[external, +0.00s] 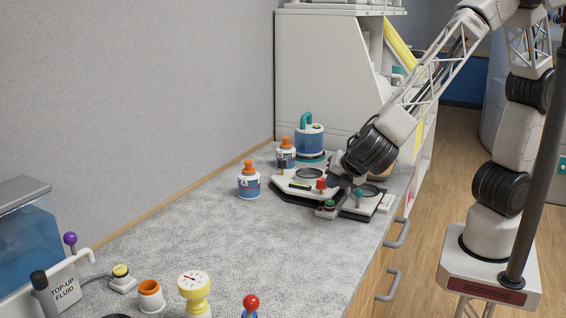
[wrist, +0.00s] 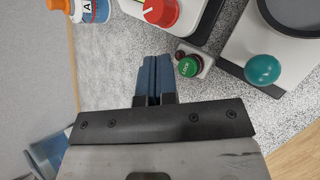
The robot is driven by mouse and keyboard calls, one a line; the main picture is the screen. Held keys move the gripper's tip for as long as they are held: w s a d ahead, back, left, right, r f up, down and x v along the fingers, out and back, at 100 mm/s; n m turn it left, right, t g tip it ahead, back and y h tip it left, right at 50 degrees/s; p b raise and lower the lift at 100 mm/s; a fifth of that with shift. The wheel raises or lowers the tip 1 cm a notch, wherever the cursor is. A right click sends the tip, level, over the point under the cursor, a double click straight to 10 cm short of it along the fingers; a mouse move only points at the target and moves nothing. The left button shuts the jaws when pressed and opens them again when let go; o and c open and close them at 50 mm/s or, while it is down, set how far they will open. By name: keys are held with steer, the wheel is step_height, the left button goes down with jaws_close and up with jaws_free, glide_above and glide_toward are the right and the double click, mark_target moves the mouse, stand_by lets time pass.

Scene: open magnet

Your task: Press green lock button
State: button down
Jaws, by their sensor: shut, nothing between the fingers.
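The green lock button (wrist: 188,67) sits on a small grey block beside a dark red button or light (wrist: 180,55). In the external view the green button (external: 329,203) is at the front edge of the white device, low under my arm. My gripper (wrist: 156,58) is shut and empty, its two blue fingers together. The fingertips are just left of the green button in the wrist view, apart from it in the picture. In the external view my wrist hides most of the fingers; their height above the button is hard to tell.
A red knob (wrist: 160,11) on the white device and a teal knob (wrist: 262,70) on the neighbouring plate flank the button. Orange-capped bottles (external: 249,181) and a blue canister (external: 309,140) stand behind.

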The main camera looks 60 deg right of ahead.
mark_target(333, 202)
steer(key=shift+r, duration=1.6)
steer(key=shift+d+r, duration=0.1)
steer(key=shift+d, duration=0.2)
steer(key=s+d+r+m+g, duration=0.25)
steer(key=d+m, duration=0.35)
steer(key=d, duration=0.6)
steer(key=s+d+r+m+g, duration=0.15)
steer(key=d+r+m, duration=0.3)
steer(key=d, duration=0.75)
steer(key=s+d+r+m+g+y, duration=0.1)
steer(key=s+d+r+m+y, duration=0.1)
steer(key=s+d+m, duration=1)
steer(key=shift+s+d+g+y, duration=0.45)
steer(key=shift+s+y, duration=0.25)
steer(key=shift+y, duration=0.2)
